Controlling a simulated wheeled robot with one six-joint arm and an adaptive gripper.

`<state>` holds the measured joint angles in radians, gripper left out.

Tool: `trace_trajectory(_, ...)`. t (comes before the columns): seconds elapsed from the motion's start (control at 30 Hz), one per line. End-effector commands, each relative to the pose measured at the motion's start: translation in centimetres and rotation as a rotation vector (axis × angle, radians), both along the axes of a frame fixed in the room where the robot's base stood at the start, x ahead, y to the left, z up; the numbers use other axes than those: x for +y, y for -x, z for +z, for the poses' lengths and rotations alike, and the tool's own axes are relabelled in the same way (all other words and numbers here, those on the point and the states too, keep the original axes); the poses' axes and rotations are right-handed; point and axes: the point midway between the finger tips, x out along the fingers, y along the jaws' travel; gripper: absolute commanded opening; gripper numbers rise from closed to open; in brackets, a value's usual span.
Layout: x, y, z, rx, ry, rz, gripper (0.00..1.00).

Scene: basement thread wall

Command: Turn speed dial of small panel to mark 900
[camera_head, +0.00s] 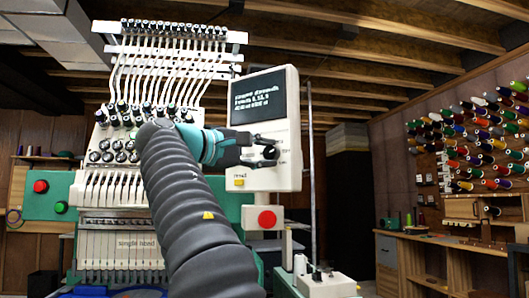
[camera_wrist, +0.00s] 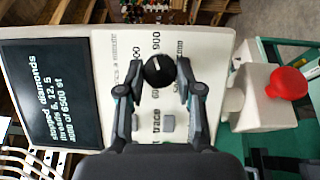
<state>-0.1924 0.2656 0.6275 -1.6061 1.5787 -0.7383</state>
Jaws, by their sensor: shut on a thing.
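The small panel (camera_head: 290,140) is a white box with a dark screen (camera_head: 258,97), on the right of the embroidery machine. In the wrist view the panel (camera_wrist: 108,40) appears turned on its side. The black round speed dial (camera_wrist: 158,71) sits on its face, with a small pale pointer line near its upper side in that view. The printed mark 900 (camera_wrist: 157,41) is just above the dial there; other numbers are partly hidden. My gripper (camera_wrist: 159,74) has its fingers shut around the dial. In the head view my gripper (camera_head: 264,148) reaches the panel from the left.
A red button (camera_head: 267,219) is below the panel; it also shows in the wrist view (camera_wrist: 287,83). Threads and needles fill the machine (camera_head: 165,60) on the left. Spools cover the right wall.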

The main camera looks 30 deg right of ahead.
Motion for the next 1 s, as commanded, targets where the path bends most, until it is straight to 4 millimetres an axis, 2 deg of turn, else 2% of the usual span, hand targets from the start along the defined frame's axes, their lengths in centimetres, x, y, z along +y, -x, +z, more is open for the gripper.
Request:
trace_trajectory(0.4,-0.01,0.00,0.53,-0.128,-0.069,0.004,0.01)
trace_trajectory(1.0,-0.04,0.10,0.72,-0.194,-0.108,0.003,0.01)
